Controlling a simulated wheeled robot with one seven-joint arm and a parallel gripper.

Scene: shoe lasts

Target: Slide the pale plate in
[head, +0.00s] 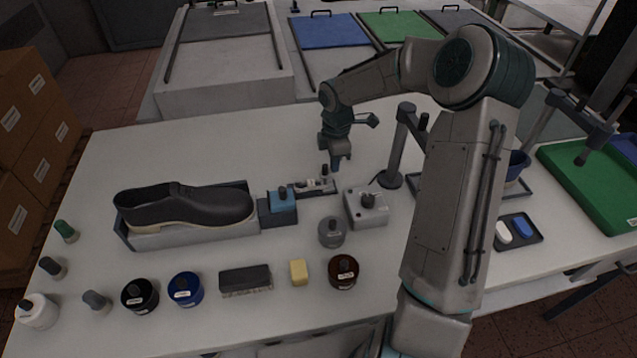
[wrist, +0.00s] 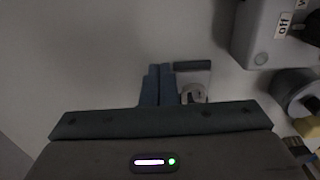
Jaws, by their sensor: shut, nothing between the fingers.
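The pale plate (head: 314,185) is a small light piece with a label. It lies in a dark narrow track (head: 298,191) to the right of a blue block (head: 283,199) in a grey housing. A dark knob (head: 324,171) stands at the plate's right end. In the wrist view the shut fingers (wrist: 159,70) are beside a pale piece with a dark end bar (wrist: 192,66), partly hidden by my gripper body. I cannot tell whether they touch it.
A black shoe (head: 185,205) sits on a pale holder left of the blue block. A grey control box (head: 367,206) and a grey jar (head: 332,232) stand close to the right and front. A lamp-like post (head: 396,150) rises behind. The table behind the track is clear.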

